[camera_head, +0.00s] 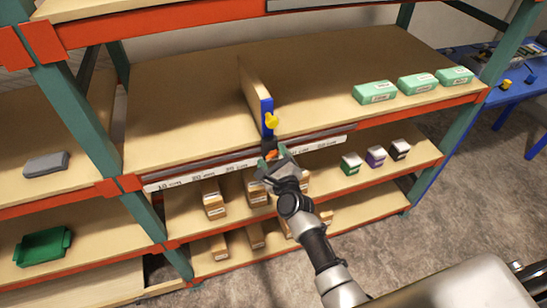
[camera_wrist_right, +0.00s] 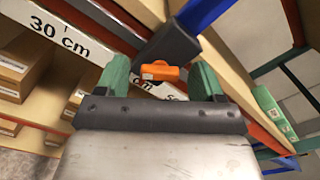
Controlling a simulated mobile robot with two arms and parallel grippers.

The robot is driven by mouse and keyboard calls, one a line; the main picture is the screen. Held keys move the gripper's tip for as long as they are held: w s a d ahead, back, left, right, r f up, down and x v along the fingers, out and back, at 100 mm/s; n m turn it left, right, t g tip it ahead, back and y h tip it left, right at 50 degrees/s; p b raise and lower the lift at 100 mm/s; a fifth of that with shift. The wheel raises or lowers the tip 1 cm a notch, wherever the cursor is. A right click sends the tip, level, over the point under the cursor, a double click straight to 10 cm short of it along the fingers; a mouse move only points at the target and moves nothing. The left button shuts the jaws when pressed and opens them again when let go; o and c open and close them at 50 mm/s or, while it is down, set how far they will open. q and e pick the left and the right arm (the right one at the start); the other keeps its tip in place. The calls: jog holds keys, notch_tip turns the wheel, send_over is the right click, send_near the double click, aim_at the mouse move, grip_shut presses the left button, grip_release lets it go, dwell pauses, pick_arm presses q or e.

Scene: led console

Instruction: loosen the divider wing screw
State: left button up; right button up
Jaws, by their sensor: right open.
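A divider (camera_head: 254,92) with a blue front edge stands upright on the upper shelf. A yellow piece (camera_head: 271,121) sits on that front edge. Below it, a dark clamp (camera_wrist_right: 168,48) carries an orange wing screw (camera_wrist_right: 160,71); the screw also shows small in the head view (camera_head: 272,154). My right gripper (camera_head: 272,160) is at the shelf's front edge, just below the clamp. In the wrist view its green fingers are open, one on each side of the wing screw, with visible gaps; contact does not show. My left gripper is not in view.
A white scale strip (camera_head: 180,178) runs along the shelf front beside the clamp. Several green boxes (camera_head: 375,93) stand at the upper shelf's right. Cardboard boxes (camera_head: 213,205) and small dark-topped boxes (camera_head: 350,163) stand on the shelf below. The upper shelf left of the divider is clear.

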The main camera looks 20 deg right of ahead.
jog(key=shift+s, duration=0.1)
jog(key=shift+c, duration=0.3)
jog(key=c, duration=0.9)
